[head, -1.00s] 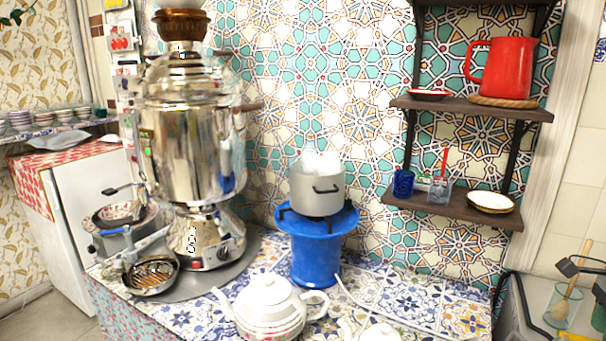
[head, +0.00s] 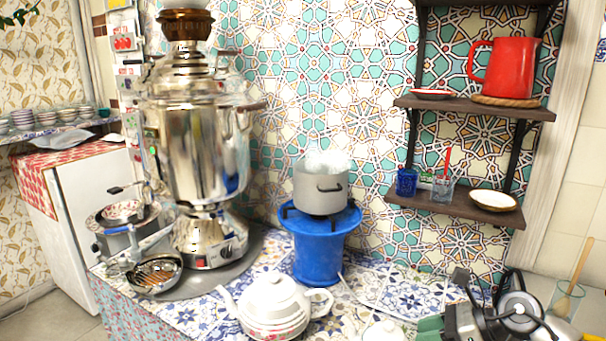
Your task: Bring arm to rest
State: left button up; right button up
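My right arm comes in at the lower right corner, with grey and black links. What seems to be its gripper (head: 440,323), with green parts, is at the bottom edge, to the right of a white lid. It is partly cut off by the frame, and I cannot tell whether it is open or shut. I see nothing held in it. My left gripper is not in view. A white teapot (head: 273,306) stands on the patterned counter (head: 205,313), left of the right arm and apart from it.
A large metal samovar (head: 190,155) stands on the counter's left side, with a grilled drip bowl (head: 155,274) in front. A grey pot (head: 320,190) sits on a blue stand (head: 318,248). Wall shelves (head: 460,208) hold cups, a plate and a red jug (head: 508,67).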

jog(key=s+a+r+m+t+y, duration=0.1)
jog(key=a+r+m+t+y, duration=0.25)
jog(key=a+m+t, duration=0.85)
jog(key=s+d+f+m+g+h, duration=0.1)
jog(key=s+d+f+m+h, duration=0.5)
jog(key=m, duration=0.6)
jog(key=s+d+f+m+h, duration=0.2)
jog(key=d+f+m+h, duration=0.1)
jog(key=m+h, duration=0.8)
jog(key=s+f+m+g+y, duration=0.1)
jog(key=s+f+m+g, duration=0.35)
jog(key=s, duration=0.45)
jog(key=s+f+m+g+y, duration=0.2)
jog(key=s+f+m+g, duration=0.3)
jog(key=s, duration=0.5)
notch_tip(320, 180, down, 24)
jog(key=g, duration=0.3)
jog(key=s+d+f+g, duration=0.1)
jog(key=s+d+f, duration=0.2)
jog(key=s+f, duration=1.4)
jog(key=shift+s+f+h, duration=0.15)
jog(key=shift+f+h, duration=0.1)
jog(key=shift+h, duration=0.1)
